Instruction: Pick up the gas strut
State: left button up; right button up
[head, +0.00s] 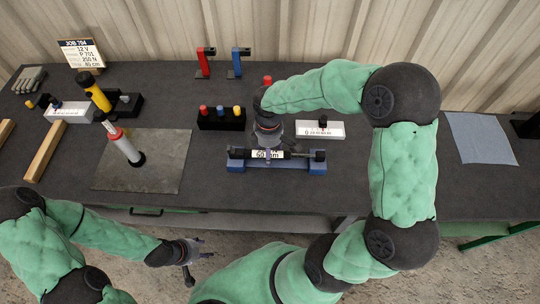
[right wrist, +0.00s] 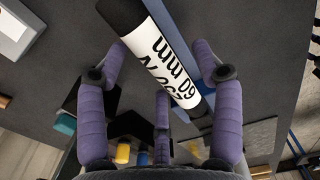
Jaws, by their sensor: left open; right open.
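The gas strut (head: 300,155) is a black cylinder with a white label, lying level in a blue cradle (head: 236,167) near the front of the bench. In the right wrist view the strut (right wrist: 165,62) runs diagonally between my fingers, its label partly reading "60 mm". My right gripper (head: 268,142) is open, pointing down over the strut, and hides part of it in the head view. Its purple fingers (right wrist: 160,60) stand apart on either side of the strut; contact cannot be told. My left gripper (head: 197,250) is open and empty in front of the bench edge.
A black block with coloured caps (head: 221,124) and a white box (head: 320,130) stand behind the cradle. A grey mat (head: 160,174) with an upright red-and-white cylinder (head: 123,146) is to the left. Red (head: 204,62) and blue (head: 238,62) stands are at the back. A job card (head: 82,54) stands back left.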

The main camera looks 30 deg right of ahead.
grip_shut()
jog(key=shift+r, duration=0.15)
